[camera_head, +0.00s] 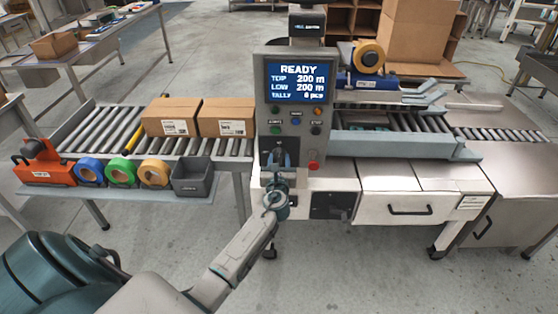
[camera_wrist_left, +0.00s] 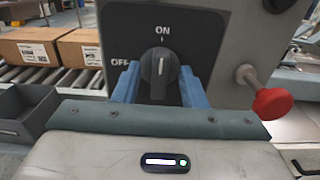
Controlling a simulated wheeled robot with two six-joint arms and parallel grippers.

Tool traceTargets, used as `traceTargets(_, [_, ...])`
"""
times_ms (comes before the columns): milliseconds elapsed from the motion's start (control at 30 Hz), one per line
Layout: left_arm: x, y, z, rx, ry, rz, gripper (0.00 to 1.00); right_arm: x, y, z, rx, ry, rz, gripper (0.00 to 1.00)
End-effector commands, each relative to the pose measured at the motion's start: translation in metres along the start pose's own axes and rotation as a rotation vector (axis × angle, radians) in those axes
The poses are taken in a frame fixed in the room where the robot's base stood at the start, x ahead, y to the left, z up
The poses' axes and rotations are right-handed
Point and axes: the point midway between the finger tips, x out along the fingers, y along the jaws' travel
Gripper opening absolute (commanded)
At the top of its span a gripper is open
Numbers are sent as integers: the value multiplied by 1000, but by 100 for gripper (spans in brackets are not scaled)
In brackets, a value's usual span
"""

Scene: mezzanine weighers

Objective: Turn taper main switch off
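The main switch (camera_wrist_left: 160,68) is a dark rotary knob on a black plate marked ON at the top and OFF at the left. Its white pointer line stands upright, toward ON. My left gripper (camera_wrist_left: 160,88) has its two blue fingers on either side of the knob, apart and open around it; firm contact does not show. In the head view the left gripper (camera_head: 279,160) is at the lower part of the grey control panel (camera_head: 262,105) and hides most of the switch. The panel's display (camera_head: 297,82) is lit and reads READY. My right gripper is out of view.
A red mushroom button (camera_wrist_left: 274,102) sticks out just right of the switch; it also shows in the head view (camera_head: 313,165). Two cartons (camera_head: 172,116) stand on the roller conveyor at left. A grey bin (camera_head: 191,178) and tape rolls (camera_head: 122,170) sit on the front shelf.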

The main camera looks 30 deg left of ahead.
Motion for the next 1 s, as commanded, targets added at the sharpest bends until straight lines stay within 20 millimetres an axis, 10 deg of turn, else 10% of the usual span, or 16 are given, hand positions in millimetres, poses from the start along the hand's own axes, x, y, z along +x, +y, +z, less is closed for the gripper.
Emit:
traceTargets(233, [1,0,0,0,0,0,38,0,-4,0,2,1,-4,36])
traceTargets(433, [1,0,0,0,0,0,0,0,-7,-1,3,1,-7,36])
traceTargets(1000, [0,1,-3,-154,0,-1,0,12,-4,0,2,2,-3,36])
